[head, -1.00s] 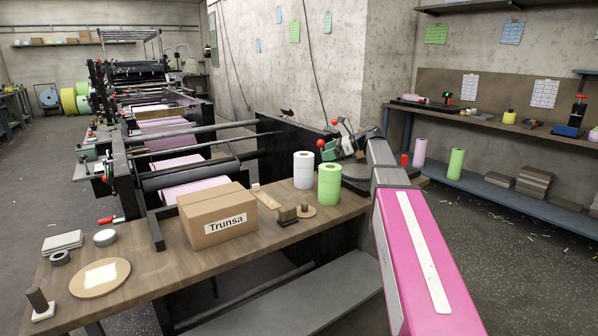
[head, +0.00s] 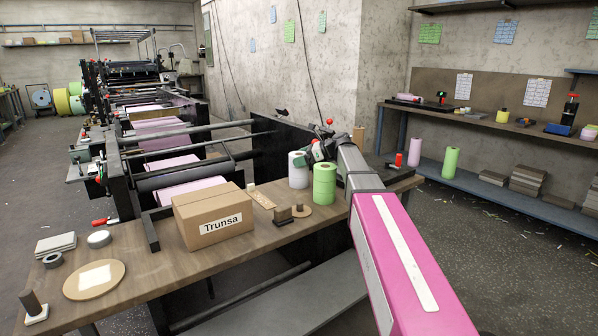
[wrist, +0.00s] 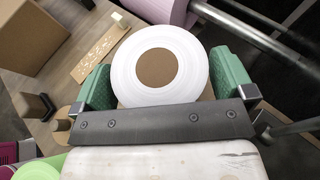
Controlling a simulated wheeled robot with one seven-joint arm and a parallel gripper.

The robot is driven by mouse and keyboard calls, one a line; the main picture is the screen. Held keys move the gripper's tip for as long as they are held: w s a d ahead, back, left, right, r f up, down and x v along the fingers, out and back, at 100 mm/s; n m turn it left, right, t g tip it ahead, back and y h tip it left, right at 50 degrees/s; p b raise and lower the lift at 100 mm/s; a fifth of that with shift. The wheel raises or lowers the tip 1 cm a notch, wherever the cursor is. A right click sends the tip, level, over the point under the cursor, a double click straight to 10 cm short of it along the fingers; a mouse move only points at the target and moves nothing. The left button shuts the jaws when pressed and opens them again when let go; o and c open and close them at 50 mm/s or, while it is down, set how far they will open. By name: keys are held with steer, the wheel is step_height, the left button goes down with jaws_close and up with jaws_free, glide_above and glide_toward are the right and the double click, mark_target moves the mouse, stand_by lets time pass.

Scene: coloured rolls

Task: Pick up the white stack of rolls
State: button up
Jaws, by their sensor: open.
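The white stack of rolls (head: 298,172) stands upright on the wooden table, just behind and left of the green stack (head: 324,184). In the wrist view its round white top (wrist: 126,64) with a brown core shows from above. My gripper (wrist: 160,84) has its two green fingers apart, one on each side of the white stack. Whether the fingers touch it I cannot tell. In the head view my gripper (head: 312,155) is at the upper right of the white stack, partly hidden by my arm.
A cardboard box (head: 213,215) stands left on the table (head: 160,275). The green stack stands close in front. A machine with pink rolls (head: 190,190) is behind.

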steer(key=c, duration=1.3)
